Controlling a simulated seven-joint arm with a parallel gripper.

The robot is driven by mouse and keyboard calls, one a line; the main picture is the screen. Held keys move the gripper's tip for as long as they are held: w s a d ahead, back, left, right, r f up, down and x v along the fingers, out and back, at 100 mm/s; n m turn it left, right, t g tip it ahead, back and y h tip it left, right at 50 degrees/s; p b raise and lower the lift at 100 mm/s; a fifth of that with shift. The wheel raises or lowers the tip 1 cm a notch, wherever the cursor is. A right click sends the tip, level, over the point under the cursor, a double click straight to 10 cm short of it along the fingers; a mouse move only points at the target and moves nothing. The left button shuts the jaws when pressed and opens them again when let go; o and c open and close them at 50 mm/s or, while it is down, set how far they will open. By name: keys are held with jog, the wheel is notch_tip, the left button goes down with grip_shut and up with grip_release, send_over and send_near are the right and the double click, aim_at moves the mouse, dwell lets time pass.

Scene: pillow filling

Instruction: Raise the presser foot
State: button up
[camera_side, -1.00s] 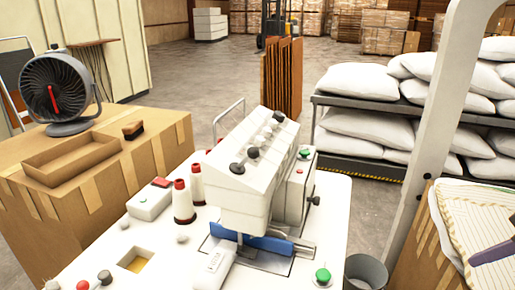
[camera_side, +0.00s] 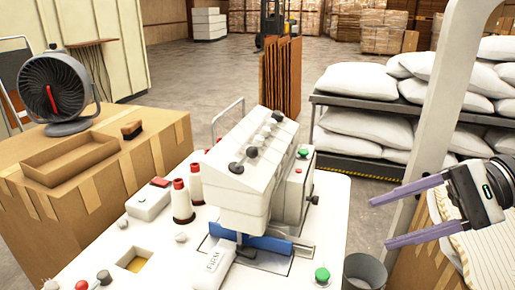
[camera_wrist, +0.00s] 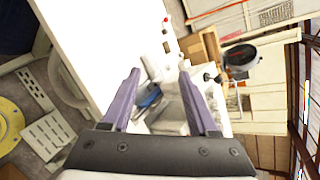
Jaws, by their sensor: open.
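A white sewing machine (camera_side: 240,190) stands on a white work table (camera_side: 335,205) in the side view. A blue part (camera_side: 265,243) lies low under its head, beside a small dark part (camera_side: 240,240). The presser foot and its lever are too small to make out clearly. My gripper (camera_side: 380,222) is open and empty, right of the machine and apart from it, with its two purple fingers pointing left toward it. In the wrist view, the fingers of my gripper (camera_wrist: 159,74) stand wide apart, with the machine and its blue part (camera_wrist: 150,98) seen between them.
A green button (camera_side: 322,275) sits on the table's right part, near a grey bin (camera_side: 366,270). A pale upright post (camera_side: 440,100) stands behind my gripper. Thread cones (camera_side: 183,203) stand left of the machine. White pillows (camera_side: 365,85) lie on a rack behind.

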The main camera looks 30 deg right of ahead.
aim_at(245, 159)
jog(key=w+a+r+m+t+y, duration=0.1)
jog(key=w+r+m+t+y, duration=0.15)
jog(key=w+m+t, duration=0.95)
jog(key=w+a+m+g, duration=0.1)
jog(key=w+a+g, duration=0.1)
jog(key=w, duration=0.3)
jog(key=w+a+f+m+g, duration=0.1)
jog(key=w+a+m, duration=0.1)
jog(key=w+a, duration=0.3)
jog(key=w+a+f+m+g, duration=0.1)
jog(key=w+a+m+g, duration=0.1)
jog(key=w, duration=0.4)
jog(key=shift+a+f+g+h, duration=0.2)
jog(key=shift+a+g+h, duration=0.1)
jog(key=shift+a, duration=0.6)
grip_shut()
